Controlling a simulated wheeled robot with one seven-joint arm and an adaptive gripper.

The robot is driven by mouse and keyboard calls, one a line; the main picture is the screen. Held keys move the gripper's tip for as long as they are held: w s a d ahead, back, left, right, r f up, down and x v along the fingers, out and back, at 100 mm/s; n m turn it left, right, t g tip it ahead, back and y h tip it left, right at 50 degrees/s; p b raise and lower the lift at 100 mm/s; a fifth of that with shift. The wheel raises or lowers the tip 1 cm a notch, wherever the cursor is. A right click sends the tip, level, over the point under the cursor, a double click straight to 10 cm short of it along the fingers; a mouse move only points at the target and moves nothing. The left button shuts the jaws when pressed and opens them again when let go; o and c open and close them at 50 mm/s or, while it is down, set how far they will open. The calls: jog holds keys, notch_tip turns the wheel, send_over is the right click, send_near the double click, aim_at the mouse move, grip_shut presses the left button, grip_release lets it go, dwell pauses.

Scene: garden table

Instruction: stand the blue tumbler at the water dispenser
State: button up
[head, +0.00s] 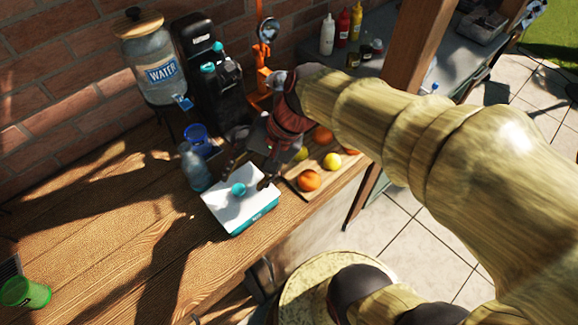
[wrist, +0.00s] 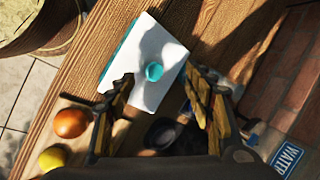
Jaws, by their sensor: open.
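The blue tumbler (head: 199,138) stands on the wooden table, close in front of the water dispenser (head: 158,72) and just below and right of its blue tap (head: 183,102). A clear bottle (head: 194,170) partly hides it. My gripper (head: 248,176) is apart from the tumbler, to its right and nearer the front, above a white-topped teal box (head: 262,207). In the wrist view my gripper (wrist: 160,82) has its jaws apart with nothing held. A small teal round piece (wrist: 153,72) on the white top shows between them. The tumbler is not clear there.
A black coffee machine (head: 215,85) stands right of the dispenser. A board with oranges (head: 309,180) and lemons lies right of the box, by the table's edge. A green cup (head: 25,292) is at the front left. The table's left middle is clear.

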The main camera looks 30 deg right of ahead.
jog(key=s+d+r+n+t+h, duration=0.3)
jog(key=s+d+r+n+h, duration=0.2)
jog(key=s+d+n, duration=0.1)
jog(key=shift+s+d+n, duration=0.2)
jog(key=shift+d+n, duration=0.4)
jog(key=shift+n, duration=0.3)
